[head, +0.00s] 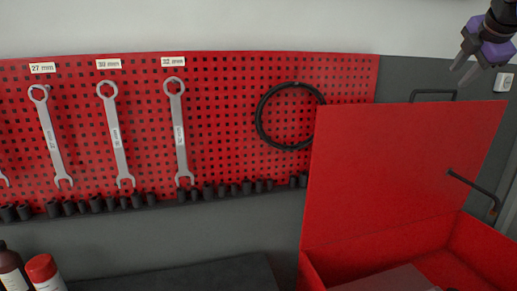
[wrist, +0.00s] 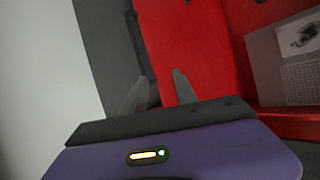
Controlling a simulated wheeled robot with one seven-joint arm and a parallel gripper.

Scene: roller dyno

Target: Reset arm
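My gripper (head: 464,66) is at the top right of the head view, in the air above and behind the red toolbox. It has a purple body and grey fingers. In the wrist view my gripper (wrist: 160,92) shows its two fingers apart with nothing between them. The toolbox (head: 318,270) has its red lid (head: 400,175) raised. The wrist view also shows red toolbox surfaces (wrist: 215,60) beyond the fingers.
A red pegboard (head: 225,120) holds several wrenches (head: 115,135) and a black ring-shaped hose or cable (head: 262,125). Black sockets (head: 95,204) line its lower edge. Two bottles (head: 42,268) stand at the lower left. A printed grey item (wrist: 298,75) lies in the toolbox.

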